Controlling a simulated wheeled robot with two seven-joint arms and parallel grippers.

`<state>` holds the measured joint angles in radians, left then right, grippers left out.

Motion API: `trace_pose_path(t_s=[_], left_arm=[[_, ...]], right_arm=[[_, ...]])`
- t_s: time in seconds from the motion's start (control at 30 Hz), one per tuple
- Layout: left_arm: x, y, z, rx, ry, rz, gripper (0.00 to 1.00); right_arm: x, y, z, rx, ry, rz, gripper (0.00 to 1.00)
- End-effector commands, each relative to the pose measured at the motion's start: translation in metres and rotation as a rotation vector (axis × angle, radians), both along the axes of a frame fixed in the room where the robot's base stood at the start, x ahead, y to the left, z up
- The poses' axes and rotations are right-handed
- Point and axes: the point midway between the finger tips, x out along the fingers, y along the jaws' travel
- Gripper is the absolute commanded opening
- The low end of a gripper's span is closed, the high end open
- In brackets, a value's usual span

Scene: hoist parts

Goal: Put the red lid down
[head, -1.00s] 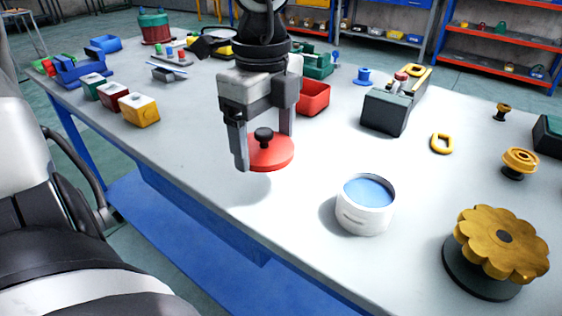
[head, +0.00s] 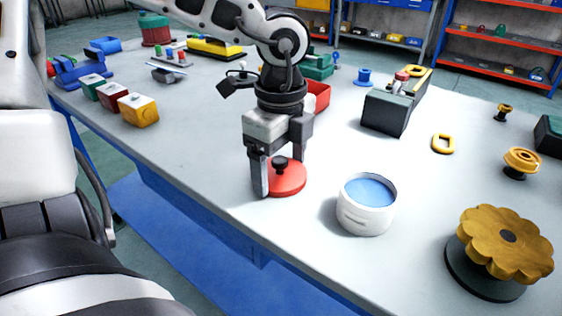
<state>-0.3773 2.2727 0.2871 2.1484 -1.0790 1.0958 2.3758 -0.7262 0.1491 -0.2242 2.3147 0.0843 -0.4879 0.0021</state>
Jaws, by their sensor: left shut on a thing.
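The red lid (head: 288,180) is a flat round disc with a black knob (head: 280,163) on top. It is level, at or just above the grey table top (head: 210,170); I cannot tell if it touches. My left gripper (head: 280,177) points down over it and is shut on the lid, with one finger showing on its left side and the other partly behind. A white round pot (head: 364,218) with a blue inside stands open, to the right of the lid and apart from it. My right gripper is not in view.
A red bin (head: 318,97) stands behind my left gripper. A dark box (head: 386,113) and a yellow ring (head: 443,144) lie farther right, and a yellow scalloped knob (head: 507,240) stands at the front right. Coloured blocks (head: 138,109) stand at the left. The table left of the lid is clear.

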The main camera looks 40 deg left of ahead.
Motion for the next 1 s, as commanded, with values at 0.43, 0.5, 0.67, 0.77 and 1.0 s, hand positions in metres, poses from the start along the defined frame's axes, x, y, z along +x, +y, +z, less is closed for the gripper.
trace_pose_path(t_s=[0.43,0.5,0.67,0.77,1.0], left_arm=[[0.000,0.000,-0.001,0.001,0.000,0.000,1.00],[0.000,0.000,0.000,0.001,0.000,0.000,1.00],[0.001,0.001,0.015,0.004,-0.005,0.001,1.00],[0.001,0.000,0.037,0.002,-0.006,0.001,1.00],[0.001,0.000,0.090,0.003,-0.006,0.002,1.00]], right_arm=[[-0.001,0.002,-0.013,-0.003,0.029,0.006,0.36],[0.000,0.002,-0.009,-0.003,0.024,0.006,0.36],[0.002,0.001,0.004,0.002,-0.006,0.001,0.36],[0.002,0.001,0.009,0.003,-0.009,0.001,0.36],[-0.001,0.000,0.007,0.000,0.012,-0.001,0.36]])
